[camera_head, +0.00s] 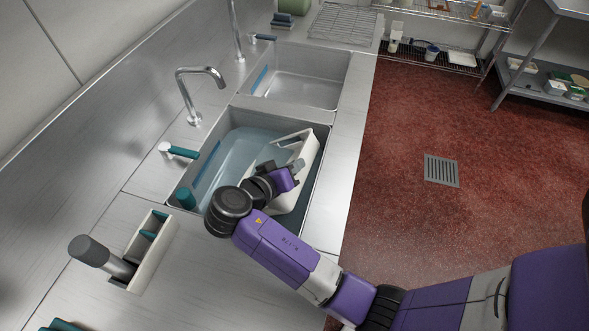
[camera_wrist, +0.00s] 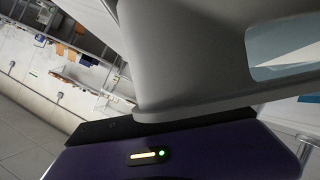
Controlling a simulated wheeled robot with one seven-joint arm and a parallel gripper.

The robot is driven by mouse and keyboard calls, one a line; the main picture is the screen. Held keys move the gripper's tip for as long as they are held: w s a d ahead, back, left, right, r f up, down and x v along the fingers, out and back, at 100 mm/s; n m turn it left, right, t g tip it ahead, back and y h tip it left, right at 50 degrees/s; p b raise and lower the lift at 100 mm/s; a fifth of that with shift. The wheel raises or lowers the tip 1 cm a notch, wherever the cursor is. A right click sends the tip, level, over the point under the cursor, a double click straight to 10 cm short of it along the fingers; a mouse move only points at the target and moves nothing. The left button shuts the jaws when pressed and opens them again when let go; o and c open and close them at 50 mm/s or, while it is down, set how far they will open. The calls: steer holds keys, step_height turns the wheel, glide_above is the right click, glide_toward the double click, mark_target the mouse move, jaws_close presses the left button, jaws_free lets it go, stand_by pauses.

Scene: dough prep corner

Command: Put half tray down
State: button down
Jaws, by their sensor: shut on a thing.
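The half tray (camera_head: 305,150) is a pale, shallow tray in the water of the near sink (camera_head: 322,131) in the head view. It is tilted, with one side up near the sink's right wall. My gripper (camera_head: 297,164) is at the tray's left side and shut on it. In the wrist view the tray is a large grey shape (camera_wrist: 190,60) close to the camera. Its lower part is hidden by my arm and the water, so I cannot tell whether it touches the sink floor.
A second, empty sink (camera_head: 305,88) lies beyond, with a wire rack (camera_head: 343,20) behind it. A tall faucet (camera_head: 190,95) stands left of the near sink. A white caddy (camera_head: 150,250) sits on the near counter. The red floor at right is clear around a drain (camera_head: 441,170).

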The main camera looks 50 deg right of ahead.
steer(key=shift+f, duration=1)
steer(key=shift+f, duration=0.1)
steer(key=shift+f, duration=0.15)
steer(key=c, duration=1.6)
jaws_free()
steer(key=shift+r, duration=0.25)
steer(key=b+v, duration=0.2)
steer(key=v, duration=1)
